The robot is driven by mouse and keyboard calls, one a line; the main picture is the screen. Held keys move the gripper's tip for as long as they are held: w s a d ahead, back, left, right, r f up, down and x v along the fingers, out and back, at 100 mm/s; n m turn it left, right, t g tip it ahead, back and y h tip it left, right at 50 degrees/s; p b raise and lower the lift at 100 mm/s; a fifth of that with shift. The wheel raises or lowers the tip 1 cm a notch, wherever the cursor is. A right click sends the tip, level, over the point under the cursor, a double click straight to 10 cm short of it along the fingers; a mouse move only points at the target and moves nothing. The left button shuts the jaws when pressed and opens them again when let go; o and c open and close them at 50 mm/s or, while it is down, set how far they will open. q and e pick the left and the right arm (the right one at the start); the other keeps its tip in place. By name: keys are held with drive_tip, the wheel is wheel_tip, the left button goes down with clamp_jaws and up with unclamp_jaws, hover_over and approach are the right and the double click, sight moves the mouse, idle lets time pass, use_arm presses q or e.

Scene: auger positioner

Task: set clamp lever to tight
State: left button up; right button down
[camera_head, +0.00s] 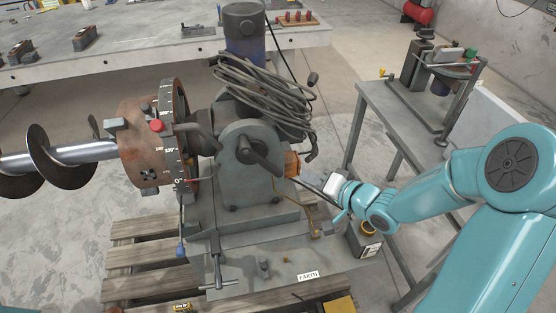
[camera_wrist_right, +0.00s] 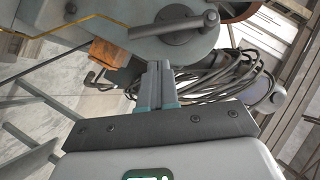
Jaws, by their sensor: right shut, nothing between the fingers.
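The dark clamp lever, with a round hub (camera_head: 246,150), sits on the face of the grey housing (camera_head: 240,182). Its arm slants down to the right in the head view. In the right wrist view a grey lever (camera_wrist_right: 170,27) with a rounded end lies across the top, just beyond the fingers. My right gripper (camera_head: 304,182) is to the right of the housing, apart from the lever in the head view. Its fingers (camera_wrist_right: 157,70) are shut and empty. Whether they touch the lever is unclear. My left gripper is out of view.
A coiled cable (camera_head: 265,95) hangs over the housing top. A rusty drum with a dial (camera_head: 180,135) and an auger (camera_head: 65,155) extend left. An orange block (camera_head: 292,164) is close to my right fingers. A T-handle (camera_head: 218,285) stands in front. A side table (camera_head: 385,115) is at right.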

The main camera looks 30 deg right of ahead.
drive_tip(key=d+r, duration=0.1)
drive_tip(key=p, duration=0.2)
approach(262, 158)
drive_tip(key=w+d+f, duration=0.3)
drive_tip(key=w+d, duration=0.1)
drive_tip(key=a+f, duration=0.1)
drive_tip(key=w+a+f, duration=0.1)
drive_tip(key=shift+w+a+f+h, duration=0.2)
drive_tip(key=shift+a+h, duration=0.1)
drive_tip(key=shift+w, duration=0.1)
drive_tip(key=shift+f, duration=0.1)
